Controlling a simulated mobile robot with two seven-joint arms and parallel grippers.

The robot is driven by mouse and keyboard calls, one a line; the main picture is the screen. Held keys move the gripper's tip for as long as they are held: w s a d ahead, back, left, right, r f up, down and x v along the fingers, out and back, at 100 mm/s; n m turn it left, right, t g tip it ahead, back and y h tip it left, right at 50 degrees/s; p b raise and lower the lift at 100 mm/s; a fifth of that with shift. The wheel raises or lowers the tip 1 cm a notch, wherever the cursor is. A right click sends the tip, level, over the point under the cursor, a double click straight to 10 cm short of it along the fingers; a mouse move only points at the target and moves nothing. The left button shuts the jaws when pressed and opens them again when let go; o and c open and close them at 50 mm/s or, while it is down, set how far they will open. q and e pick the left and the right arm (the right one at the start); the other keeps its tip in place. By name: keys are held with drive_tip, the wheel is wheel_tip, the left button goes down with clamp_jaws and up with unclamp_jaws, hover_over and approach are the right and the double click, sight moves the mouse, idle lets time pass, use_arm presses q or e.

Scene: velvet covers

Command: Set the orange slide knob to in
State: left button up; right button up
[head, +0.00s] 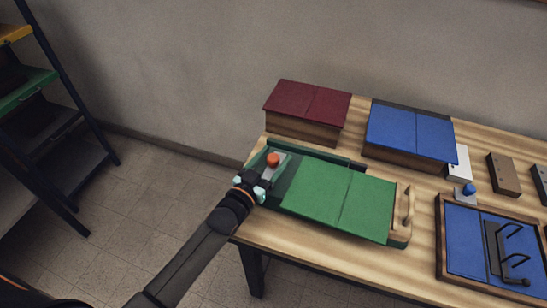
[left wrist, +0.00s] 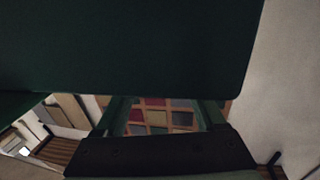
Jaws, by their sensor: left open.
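The orange slide knob (head: 273,159) stands on a small grey plate at the left end of the green-covered box (head: 320,190). My left gripper (head: 258,182) is open at the box's left edge, just in front of the knob and to its left. In the head view the knob is not between the fingers; I cannot tell whether they touch the plate. In the left wrist view a dark green surface (left wrist: 130,45) fills the top, and the knob does not show. My right gripper is not in view.
The wooden table (head: 290,250) also bears a dark red-covered box (head: 305,105), a blue-covered box (head: 410,132), and a blue-panelled frame (head: 465,240) with black handles. A blue knob (head: 469,188) stands near that frame. Shelving (head: 50,130) is at the left, with open floor between.

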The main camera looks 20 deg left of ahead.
use_arm(q)
clamp_jaws()
idle(0.7)
idle(0.8)
